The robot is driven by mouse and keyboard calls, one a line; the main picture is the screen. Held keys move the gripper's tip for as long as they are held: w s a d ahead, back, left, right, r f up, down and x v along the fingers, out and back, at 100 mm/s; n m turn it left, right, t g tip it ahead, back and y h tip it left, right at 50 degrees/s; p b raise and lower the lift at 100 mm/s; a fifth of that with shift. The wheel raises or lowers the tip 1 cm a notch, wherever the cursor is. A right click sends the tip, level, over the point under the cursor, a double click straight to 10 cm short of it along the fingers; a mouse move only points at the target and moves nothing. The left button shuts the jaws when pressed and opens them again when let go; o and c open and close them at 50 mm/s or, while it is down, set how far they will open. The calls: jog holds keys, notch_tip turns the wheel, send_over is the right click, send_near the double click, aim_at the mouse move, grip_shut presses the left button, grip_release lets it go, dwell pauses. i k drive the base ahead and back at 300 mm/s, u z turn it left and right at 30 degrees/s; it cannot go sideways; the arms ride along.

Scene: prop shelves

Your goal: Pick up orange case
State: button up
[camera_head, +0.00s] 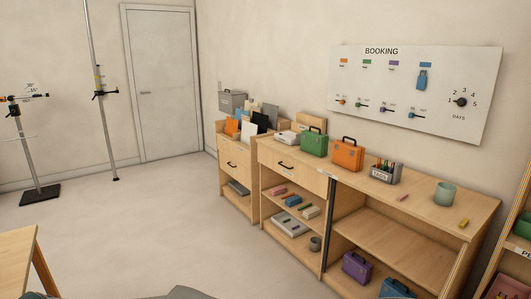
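The orange case (347,154) stands upright on top of the long wooden cabinet (431,200), with its dark handle up. A green case (314,142) stands just to its left, and a grey pen holder (385,172) stands to its right. My gripper is not in view.
A purple case (357,266) and a blue case (396,289) sit low in the cabinet. A mug (445,194) stands at the cabinet top's right. A table corner (18,250) is at lower left, stands are at far left. The floor (140,225) between is clear.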

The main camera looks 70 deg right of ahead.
aim_at(350, 155)
jog(key=z, duration=2.4)
jog(key=i, duration=3.1)
jog(key=z, duration=1.15)
jog(key=i, duration=0.75)
jog(key=z, duration=0.1)
